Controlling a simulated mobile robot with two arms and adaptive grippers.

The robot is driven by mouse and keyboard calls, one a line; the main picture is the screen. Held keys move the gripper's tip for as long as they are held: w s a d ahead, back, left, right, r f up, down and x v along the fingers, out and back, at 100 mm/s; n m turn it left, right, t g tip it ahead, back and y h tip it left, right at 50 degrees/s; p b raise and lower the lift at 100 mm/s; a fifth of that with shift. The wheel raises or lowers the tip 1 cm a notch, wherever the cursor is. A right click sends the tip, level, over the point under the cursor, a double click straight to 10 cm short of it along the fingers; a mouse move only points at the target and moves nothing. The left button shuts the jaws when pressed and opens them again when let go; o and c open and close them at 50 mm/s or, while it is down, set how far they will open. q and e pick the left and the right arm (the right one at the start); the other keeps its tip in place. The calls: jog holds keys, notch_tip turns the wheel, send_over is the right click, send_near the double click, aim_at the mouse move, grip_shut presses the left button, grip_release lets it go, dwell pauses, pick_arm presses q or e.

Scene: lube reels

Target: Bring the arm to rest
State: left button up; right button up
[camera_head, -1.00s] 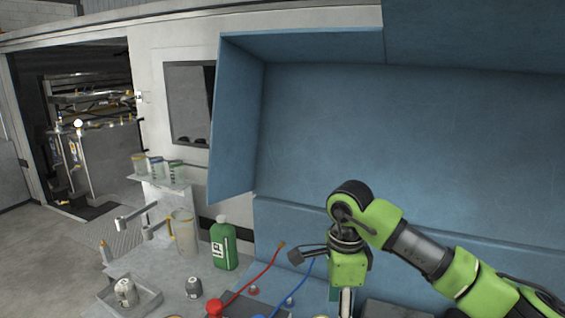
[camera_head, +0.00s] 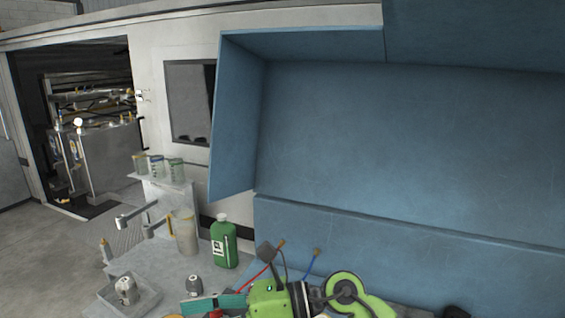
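My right arm is low at the bottom edge of the head view, its green wrist lying sideways. My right gripper (camera_head: 218,303) points left, with a teal part at its end. I cannot tell whether its fingers are open or shut, or whether it holds anything. A dark bracket (camera_head: 266,251) stands up from the wrist. My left gripper is not in view.
A green bottle (camera_head: 223,244) stands on the bench behind the gripper, left of the hoses. A clear jug (camera_head: 185,232), a small grey cap-like part (camera_head: 194,285) and a tray (camera_head: 143,303) are farther left. Several cans stand on a shelf (camera_head: 168,182). A blue panel (camera_head: 400,140) rises behind.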

jog(key=w+d+r+m+t+y, duration=0.55)
jog(key=r+m+t, duration=0.45)
jog(key=m+t, duration=0.3)
jog(key=w+d+f+m+t+h, duration=0.2)
jog(key=w+d+m+t+h, duration=0.3)
jog(key=d+m+t+h, duration=0.7)
jog(key=s+d+f+m+g+h, duration=0.1)
jog(key=d+f+m+g+h, duration=0.35)
jog(key=d+f+m, duration=0.4)
jog(key=s+d+f+m+g+h, duration=0.1)
jog(key=d+f+m+g+h, duration=0.3)
jog(key=f+m, duration=0.65)
jog(key=s+d+f+m+g+h, duration=0.1)
jog(key=s+d+f+m+g, duration=0.15)
jog(key=s+f+g, duration=0.65)
jog(key=s+d+f+m+g, duration=0.25)
jog(key=s+f, duration=0.85)
jog(key=s, duration=0.6)
notch_tip(320, 180, down, 29)
jog(key=s+b, duration=0.1)
jog(key=b, duration=0.4)
jog(key=s+d+f+g+b, duration=0.1)
jog(key=s+d+f+b, duration=0.1)
jog(key=s+f, duration=0.7)
jog(key=s+d+f+n+g+b, duration=0.1)
jog(key=s+f+b, duration=0.2)
jog(key=s+f, duration=0.6)
notch_tip(320, 180, down, 6)
jog(key=shift+d+r, duration=0.2)
jog(key=shift+d, duration=0.15)
